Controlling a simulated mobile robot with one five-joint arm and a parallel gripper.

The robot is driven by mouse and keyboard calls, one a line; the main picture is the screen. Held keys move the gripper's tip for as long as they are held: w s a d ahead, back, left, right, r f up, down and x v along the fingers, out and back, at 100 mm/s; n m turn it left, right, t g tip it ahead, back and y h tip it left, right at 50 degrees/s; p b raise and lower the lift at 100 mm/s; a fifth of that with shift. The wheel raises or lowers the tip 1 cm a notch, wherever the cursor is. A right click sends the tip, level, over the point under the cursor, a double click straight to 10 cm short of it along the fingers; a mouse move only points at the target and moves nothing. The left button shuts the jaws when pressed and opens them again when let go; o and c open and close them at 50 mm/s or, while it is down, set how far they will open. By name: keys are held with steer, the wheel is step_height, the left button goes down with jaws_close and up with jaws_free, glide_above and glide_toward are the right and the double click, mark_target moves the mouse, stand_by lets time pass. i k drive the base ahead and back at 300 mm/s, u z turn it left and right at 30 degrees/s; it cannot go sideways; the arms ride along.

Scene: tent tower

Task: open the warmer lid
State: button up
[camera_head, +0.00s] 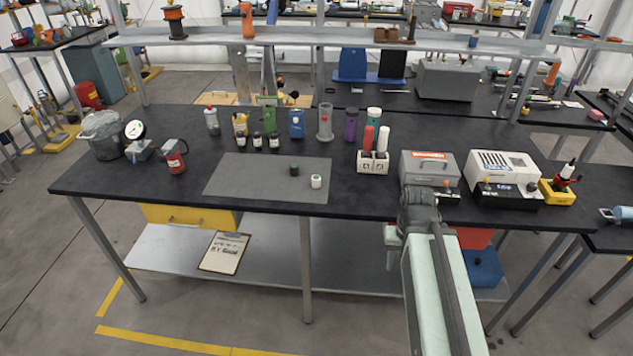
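A grey box with a lid and an orange strip on it, which looks like the warmer (428,166), stands on the black bench right of the middle. Its lid looks shut. My arm reaches up from the bottom right, and my gripper (420,194) is at the bench's front edge, just in front of the warmer. The gripper overlaps the warmer's lower front in the picture. I cannot tell whether they touch. The fingers are too small and hidden by the arm to tell whether they are open or shut.
A white device (503,172) and a yellow box (557,192) stand right of the warmer. A white holder (372,163) with red and white bottles stands left. A grey mat (240,180) bears two small jars. Shelving (350,43) rises behind the bench.

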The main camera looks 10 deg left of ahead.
mark_target(430, 164)
steer(key=u, duration=2.7)
steer(key=k, duration=1.1)
steer(key=z, duration=1.4)
steer(key=i, duration=1.05)
steer(key=u, duration=0.05)
